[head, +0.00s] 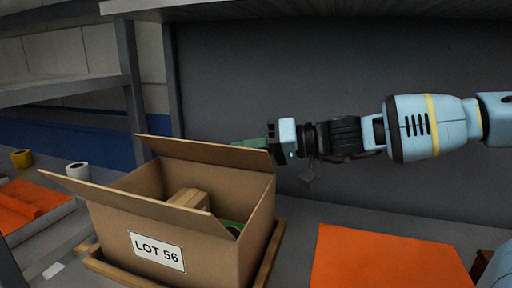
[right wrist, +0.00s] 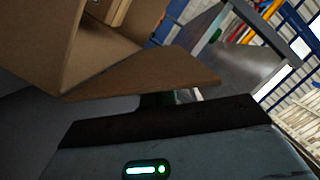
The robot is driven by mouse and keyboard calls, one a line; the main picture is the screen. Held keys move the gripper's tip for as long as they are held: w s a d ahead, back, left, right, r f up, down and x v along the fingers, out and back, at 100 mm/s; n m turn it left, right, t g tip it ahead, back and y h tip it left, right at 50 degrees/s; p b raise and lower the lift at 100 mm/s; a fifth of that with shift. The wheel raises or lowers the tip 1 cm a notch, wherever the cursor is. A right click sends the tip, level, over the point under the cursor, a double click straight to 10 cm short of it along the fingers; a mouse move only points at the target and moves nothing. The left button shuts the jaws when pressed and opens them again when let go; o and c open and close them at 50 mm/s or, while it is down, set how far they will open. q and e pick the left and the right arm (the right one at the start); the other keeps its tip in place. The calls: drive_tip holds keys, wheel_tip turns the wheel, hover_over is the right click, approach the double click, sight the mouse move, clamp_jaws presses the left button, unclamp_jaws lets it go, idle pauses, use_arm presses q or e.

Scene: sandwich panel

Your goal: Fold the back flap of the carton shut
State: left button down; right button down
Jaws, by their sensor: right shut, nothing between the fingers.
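An open brown cardboard carton (head: 228,262) with a "LOT 56" label on its near side stands in the head view. Its back flap (head: 205,152) stands up and leans outward at the far side. The near flap (head: 120,197) also sticks outward, to the left. My right gripper (head: 258,142) is just behind the back flap, with green fingers partly hidden by it. It is shut and empty; I cannot tell whether it touches the flap. In the right wrist view the flap (right wrist: 150,76) lies just beyond the gripper body. My left gripper is not in view.
The carton sits on a wooden tray (head: 268,258) and holds wooden blocks (head: 188,198) and something green. An orange mat (head: 385,260) lies to the right. A grey wall (head: 300,80) is close behind, and a shelf (head: 330,10) hangs overhead. Tape rolls (head: 77,170) are at left.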

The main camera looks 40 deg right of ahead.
sight(240, 165)
drive_tip(key=shift+s+a+f+n+b, duration=0.25)
drive_tip(key=shift+a+f+n+b, duration=0.2)
drive_tip(key=shift+n, duration=0.15)
drive_tip(key=shift+s+a+f, duration=0.1)
drive_tip(key=shift+a, duration=0.1)
drive_tip(key=shift+a+f+n+h+b, duration=0.15)
drive_tip(key=shift+n+h+b, duration=0.15)
drive_tip(key=shift+b, duration=0.2)
drive_tip(key=shift+s+a+f+n+h+b, duration=0.2)
drive_tip(key=shift+f+n+b, duration=0.1)
drive_tip(key=shift+n+b, duration=0.2)
drive_tip(key=shift+s+a+f+n+h+b, duration=0.1)
drive_tip(key=shift+a+f+n+b, duration=0.15)
drive_tip(key=shift+n+b, duration=0.25)
drive_tip(key=shift+s+a+f+n+h+b, duration=0.2)
drive_tip(key=shift+f+n+h+b, duration=0.35)
drive_tip(key=shift+n+b, duration=0.55)
